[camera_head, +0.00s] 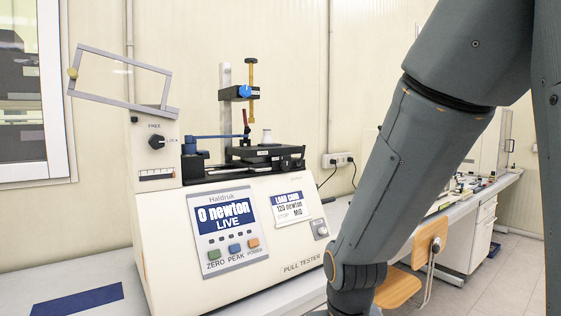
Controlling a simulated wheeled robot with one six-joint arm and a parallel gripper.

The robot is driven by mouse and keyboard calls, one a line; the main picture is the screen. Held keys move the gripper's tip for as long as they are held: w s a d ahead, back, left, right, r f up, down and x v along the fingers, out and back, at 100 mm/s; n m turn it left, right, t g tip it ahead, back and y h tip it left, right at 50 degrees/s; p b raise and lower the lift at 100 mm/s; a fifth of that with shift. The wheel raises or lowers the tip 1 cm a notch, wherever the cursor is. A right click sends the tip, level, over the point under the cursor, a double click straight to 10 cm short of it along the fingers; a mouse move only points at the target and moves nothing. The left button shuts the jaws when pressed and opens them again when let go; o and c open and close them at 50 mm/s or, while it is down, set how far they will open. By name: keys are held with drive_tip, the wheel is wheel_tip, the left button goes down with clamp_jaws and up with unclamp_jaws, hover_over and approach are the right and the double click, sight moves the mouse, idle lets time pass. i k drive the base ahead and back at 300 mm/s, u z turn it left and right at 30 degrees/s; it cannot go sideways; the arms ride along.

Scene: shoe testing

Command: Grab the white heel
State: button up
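A small white piece that looks like the heel (267,137) stands upright on the black platform (262,151) on top of the pull tester (225,240). It is small in the picture, so its exact shape is hard to tell. A red-tipped part and a blue lever (215,136) are just to its left. My arm comes down across the right side of the picture, to the right of the tester. My gripper is outside the frame, below the bottom edge, so its fingers do not show.
A post with a blue clamp and brass rod (252,85) rises above the platform. A tilted clear shield (124,82) is at the upper left. A dark blue mat (78,301) lies on the bench at the lower left. A wooden chair (398,285) is behind my arm.

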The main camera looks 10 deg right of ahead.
sight(266, 141)
drive_tip(key=z, duration=1.45)
drive_tip(key=i, duration=1.95)
drive_tip(key=u, duration=1.2)
